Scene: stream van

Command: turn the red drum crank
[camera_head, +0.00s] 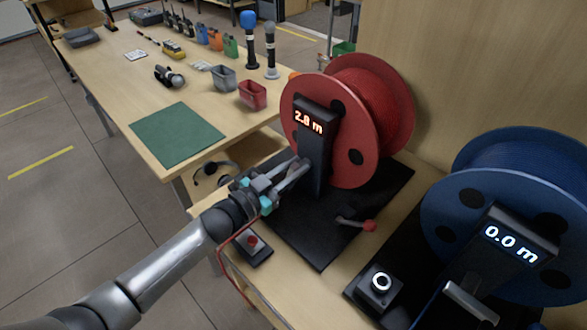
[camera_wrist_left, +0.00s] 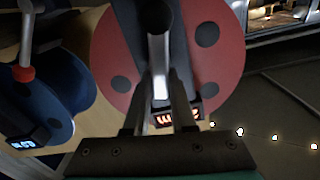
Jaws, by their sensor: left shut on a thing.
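The red drum (camera_head: 372,105) stands on a black base, with a dark upright post and a lit display (camera_head: 309,122) reading 2.8 m on its front. My left gripper (camera_head: 299,168) is at the lower front of this post, shut on what looks like the grey crank handle; the fingers hide most of it. In the left wrist view the two fingers (camera_wrist_left: 160,92) close around a pale bar, the crank (camera_wrist_left: 158,48), in front of the red drum (camera_wrist_left: 117,47). My right gripper is not in view.
A lever with a red knob (camera_head: 369,226) juts from the base. The blue drum (camera_head: 520,160), its display reading 0.0 m, stands close at right. A button box (camera_head: 255,250) and red cable lie below my left gripper. The long table (camera_head: 120,75) holds bins, radios and microphones.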

